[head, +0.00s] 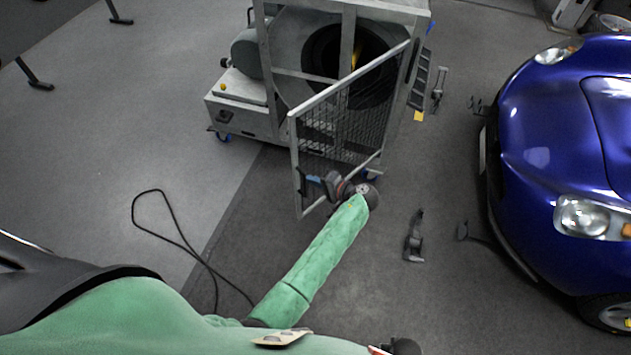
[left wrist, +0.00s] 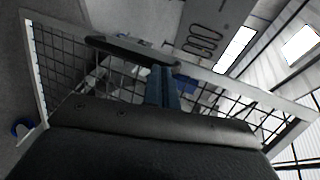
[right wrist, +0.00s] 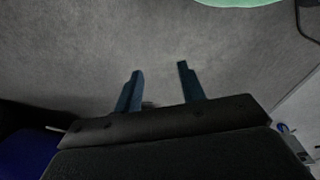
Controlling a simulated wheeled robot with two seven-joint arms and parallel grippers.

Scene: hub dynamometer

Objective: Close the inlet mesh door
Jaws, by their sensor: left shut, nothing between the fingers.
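The inlet mesh door (head: 345,115), a grey metal frame filled with wire mesh, stands swung out from the fan unit at an angle towards me. Its right side is by the unit's frame; its left edge is free. My left gripper (head: 311,179) is at the lower left of the door, close to the free edge. In the left wrist view the mesh door (left wrist: 38,75) fills the middle, and the shut fingers (left wrist: 163,72) point at a dark bar-shaped handle (left wrist: 130,49). I cannot tell whether they touch it. My right gripper (right wrist: 158,85) is open and empty above grey floor.
The wheeled fan unit (head: 240,115) has a round dark inlet (head: 350,60) behind the door. A blue car (head: 560,130) stands at the right. A black cable (head: 170,215) lies on the floor at left, and a dark stand (head: 414,238) stands right of my left arm.

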